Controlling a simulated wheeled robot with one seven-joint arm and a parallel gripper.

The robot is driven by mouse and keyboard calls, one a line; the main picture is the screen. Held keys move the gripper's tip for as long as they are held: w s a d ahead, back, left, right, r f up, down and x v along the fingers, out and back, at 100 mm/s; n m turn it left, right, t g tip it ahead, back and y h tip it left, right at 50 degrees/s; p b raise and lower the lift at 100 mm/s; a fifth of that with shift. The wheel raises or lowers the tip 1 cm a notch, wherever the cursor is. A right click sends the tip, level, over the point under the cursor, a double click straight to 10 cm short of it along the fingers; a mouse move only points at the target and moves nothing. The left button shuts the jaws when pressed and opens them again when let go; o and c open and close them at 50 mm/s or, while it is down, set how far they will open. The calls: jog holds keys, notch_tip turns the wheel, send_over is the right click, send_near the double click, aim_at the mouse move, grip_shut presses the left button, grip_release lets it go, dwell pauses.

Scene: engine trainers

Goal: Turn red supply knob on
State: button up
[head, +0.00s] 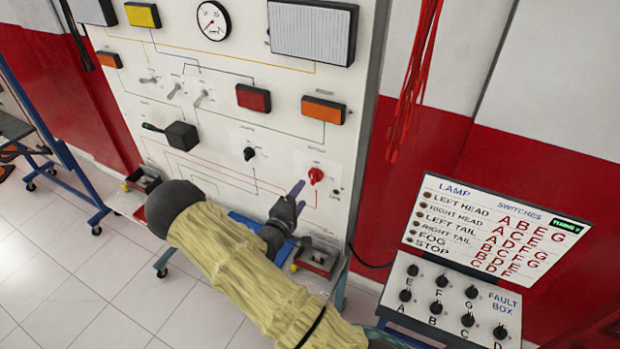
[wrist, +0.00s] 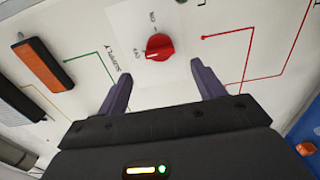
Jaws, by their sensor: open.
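The red supply knob (head: 315,175) sits on a white plate at the lower right of the upright trainer panel (head: 215,125). In the wrist view the knob (wrist: 159,47) shows beyond my fingertips, with "SUPPLY" and position marks printed near it. Its white pointer line is towards the lower left, near a mark that seems to read "OFF". My gripper (head: 295,197) is just to the left of the knob in the head view. In the wrist view my gripper (wrist: 158,78) is open, its two purple fingers apart and empty. The knob lies between their lines, apart from them.
A black knob (head: 249,153) and a black lever box (head: 180,135) are to the left on the panel. An orange lamp (head: 323,109) is above. A fault box (head: 450,305) with a lamp chart (head: 490,235) stands at right. Red cables (head: 412,80) hang beside the panel.

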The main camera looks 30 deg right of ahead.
aim_at(312, 180)
jog(key=p+x, duration=0.2)
jog(key=x, duration=0.4)
jog(key=shift+r, duration=0.15)
jog(key=shift+w+d+p, duration=0.35)
jog(key=shift+d, duration=0.15)
jog(key=c, duration=1)
